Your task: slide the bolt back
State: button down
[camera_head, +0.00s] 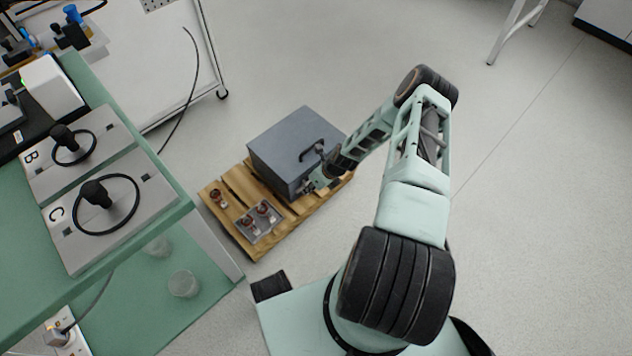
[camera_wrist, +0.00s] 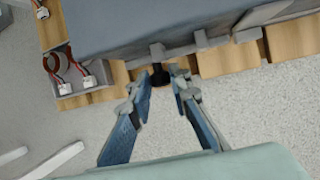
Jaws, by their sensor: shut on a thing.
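The grey box (camera_head: 285,145) stands on a wooden pallet (camera_head: 241,237), with its lid down and a dark handle on top. In the wrist view, the box (camera_wrist: 110,25) fills the top, and grey brackets of the bolt (camera_wrist: 200,39) line its side. A small dark knob (camera_wrist: 160,79) of the bolt sits between my fingertips. My gripper (camera_wrist: 165,84) is shut on this knob. In the head view, my gripper (camera_head: 314,183) is at the near right side of the box, and the knob is hidden there.
A small grey tray (camera_head: 266,237) with copper-wound parts stands on the pallet, left of my gripper. Another copper part (camera_head: 218,197) lies beside it. A green workbench (camera_head: 120,225) with fixtures stands at the left. Floor to the right is clear.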

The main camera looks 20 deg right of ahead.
jog(key=shift+s+a, duration=0.1)
jog(key=shift+a, duration=0.2)
jog(key=c, duration=1.8)
grip_release()
jog(key=shift+o, duration=0.2)
jog(key=shift+d+r, duration=0.1)
jog(key=v, duration=1.1)
jog(key=shift+r, duration=0.4)
jog(key=shift+s+d, duration=0.1)
jog(key=shift+d, duration=0.05)
